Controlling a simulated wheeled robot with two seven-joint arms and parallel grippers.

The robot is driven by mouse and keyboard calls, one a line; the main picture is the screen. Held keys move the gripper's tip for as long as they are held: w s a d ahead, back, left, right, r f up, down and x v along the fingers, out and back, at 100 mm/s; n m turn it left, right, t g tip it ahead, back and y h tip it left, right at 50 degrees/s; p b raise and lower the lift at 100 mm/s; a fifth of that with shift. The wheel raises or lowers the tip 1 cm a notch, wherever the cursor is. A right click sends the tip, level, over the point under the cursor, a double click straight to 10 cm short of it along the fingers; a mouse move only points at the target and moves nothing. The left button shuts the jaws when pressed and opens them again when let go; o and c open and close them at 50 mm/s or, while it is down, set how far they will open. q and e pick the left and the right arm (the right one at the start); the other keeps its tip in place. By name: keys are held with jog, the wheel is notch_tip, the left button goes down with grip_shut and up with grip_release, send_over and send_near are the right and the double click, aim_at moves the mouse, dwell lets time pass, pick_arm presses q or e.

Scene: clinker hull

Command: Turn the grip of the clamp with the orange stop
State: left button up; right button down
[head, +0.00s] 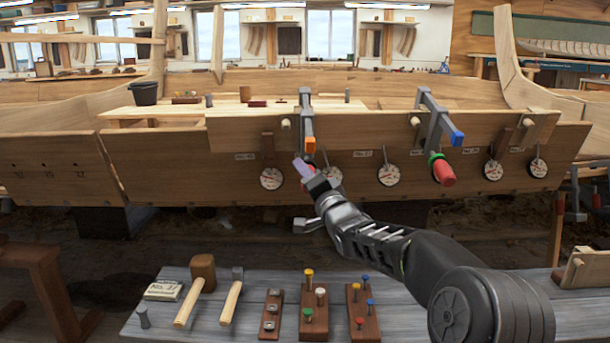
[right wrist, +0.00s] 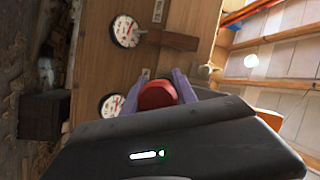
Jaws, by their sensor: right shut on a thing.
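The clamp with the orange stop (head: 307,118) hangs over the plank edge of the hull, left of centre in the head view. Its orange stop (head: 308,144) faces me. My right gripper (head: 305,170) is at the clamp's lower end and hides most of its grip there. In the right wrist view the red grip (right wrist: 157,95) sits between my two pale purple fingers, which are shut on it. My left gripper is not in view.
A second clamp with a blue stop (head: 457,138) and a red grip with a green collar (head: 444,171) hangs to the right. Several round dials (head: 389,175) line the hull plank. A grey bench (head: 250,300) with mallets and peg blocks stands in front.

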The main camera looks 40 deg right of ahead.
jog(key=shift+a+f, duration=0.1)
jog(key=shift+f, duration=0.05)
jog(key=c, duration=1)
grip_release()
jog(key=shift+o, duration=0.2)
jog(key=v, duration=0.7)
jog(key=shift+s+p, duration=0.35)
jog(key=shift+p, duration=0.05)
